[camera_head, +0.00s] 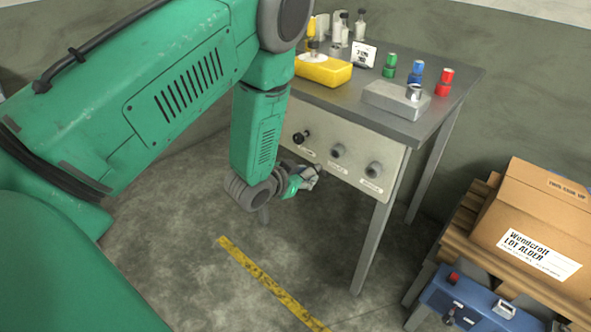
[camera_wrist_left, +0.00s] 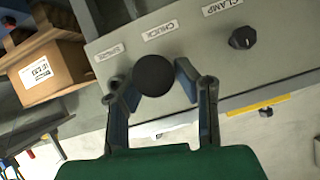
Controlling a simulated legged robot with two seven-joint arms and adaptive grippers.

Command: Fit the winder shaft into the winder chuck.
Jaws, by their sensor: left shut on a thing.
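My left gripper (camera_head: 306,180) is in front of and below the grey front panel (camera_head: 352,160) of the bench. In the left wrist view its fingers (camera_wrist_left: 155,85) are shut on a dark round-ended piece, which I take to be the winder shaft (camera_wrist_left: 154,75). Its rod is hidden behind the round end. The winder chuck (camera_head: 338,151) is the middle fitting on the panel. In the left wrist view the dark end lies just under the CHUCK label and hides the chuck. The shaft looks apart from the chuck, but its tip is hidden. My right gripper is out of view.
A black clamp knob (camera_head: 301,137) and a spindle fitting (camera_head: 373,170) flank the chuck. The bench top holds a yellow block (camera_head: 322,71), a grey block (camera_head: 395,98) and small coloured containers. A carton (camera_head: 535,225) and blue case (camera_head: 475,305) stand right.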

